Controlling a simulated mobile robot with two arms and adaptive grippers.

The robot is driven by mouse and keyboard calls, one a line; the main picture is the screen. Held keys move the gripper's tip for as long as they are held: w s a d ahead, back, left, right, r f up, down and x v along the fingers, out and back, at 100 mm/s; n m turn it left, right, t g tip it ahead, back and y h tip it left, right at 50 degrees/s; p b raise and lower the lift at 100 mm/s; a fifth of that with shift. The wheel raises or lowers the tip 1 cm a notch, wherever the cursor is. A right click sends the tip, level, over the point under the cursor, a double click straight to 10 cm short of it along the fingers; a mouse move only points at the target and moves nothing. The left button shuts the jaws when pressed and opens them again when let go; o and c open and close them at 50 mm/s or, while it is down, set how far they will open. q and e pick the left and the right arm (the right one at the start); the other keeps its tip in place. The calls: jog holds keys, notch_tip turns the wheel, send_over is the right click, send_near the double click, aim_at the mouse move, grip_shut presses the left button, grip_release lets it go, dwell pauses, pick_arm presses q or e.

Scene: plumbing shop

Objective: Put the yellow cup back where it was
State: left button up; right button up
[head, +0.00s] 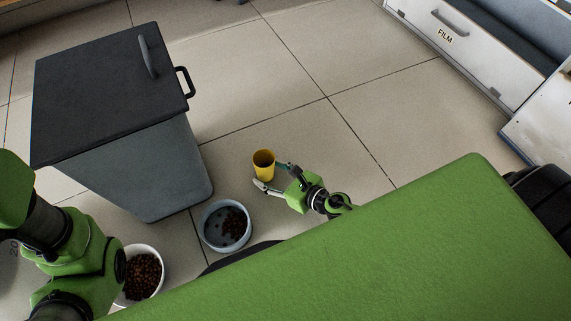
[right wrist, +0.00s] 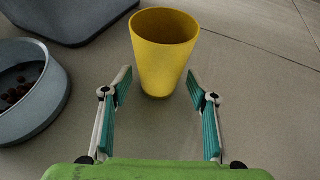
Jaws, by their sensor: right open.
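The yellow cup (head: 264,165) stands upright on the tiled floor, and it also shows in the right wrist view (right wrist: 164,52). It looks empty. My right gripper (head: 270,176) is open at the cup's near side. In the right wrist view its fingertips (right wrist: 158,88) point at the lower part of the cup, one to each side, and I see no contact. My left arm shows at the left edge of the head view, but its gripper is out of sight.
A grey-blue bowl (head: 209,231) with some brown pieces stands left of the cup. A white bowl (head: 152,257) of brown pellets stands beside my left arm. A grey bin (head: 150,178) with a dark lid stands behind them. White drawers (head: 470,45) are at upper right. Floor behind the cup is clear.

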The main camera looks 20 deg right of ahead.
jog(key=p+v, duration=0.1)
jog(key=v, duration=0.9)
jog(key=shift+s+d+r, duration=0.1)
jog(key=shift+s, duration=0.1)
